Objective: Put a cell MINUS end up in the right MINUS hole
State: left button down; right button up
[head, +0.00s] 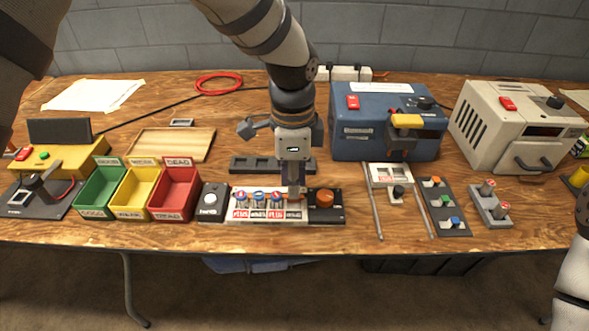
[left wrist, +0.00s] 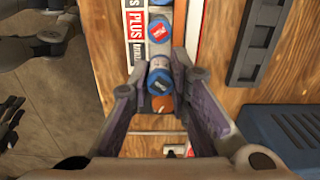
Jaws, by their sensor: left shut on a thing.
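The charger block (head: 266,215) stands at the table's front, with red PLUS and dark labels alternating on its face. Three cells stand in its left holes; one is the red-topped cell (head: 276,197), which shows in the left wrist view with a red mark on a blue cap (left wrist: 159,31). My left gripper (head: 294,190) points down at the rightmost hole, the right MINUS one. In the wrist view it is shut on a cell (left wrist: 160,80), upright, with its blue-capped end up. The fingers hide that hole, so I cannot tell how deep the cell sits.
An orange button box (head: 325,199) stands close right of the block, a white button box (head: 211,202) close left. Behind is a dark slotted tray (head: 255,164). Green, yellow and red bins (head: 174,191) stand left, a blue machine (head: 374,135) behind right.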

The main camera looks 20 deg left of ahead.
pick_arm(q)
notch_tip(320, 180, down, 2)
jog(key=shift+f+b, duration=0.2)
jog(key=shift+b, duration=0.15)
jog(key=shift+f, duration=0.55)
pick_arm(e)
jog(key=shift+s+f+g, duration=0.3)
jog(key=shift+s+f, duration=0.2)
jog(key=shift+s, duration=0.1)
pick_arm(q)
jog(key=shift+f, duration=0.2)
jog(key=c, duration=1.4)
grip_release()
jog(key=shift+r+p, duration=1)
jog(key=shift+r, duration=2.55)
pick_arm(e)
jog(key=w+r+t, duration=0.1)
jog(key=w+r, duration=0.1)
jog(key=shift+w+r, duration=0.3)
jog(key=shift+w, duration=0.05)
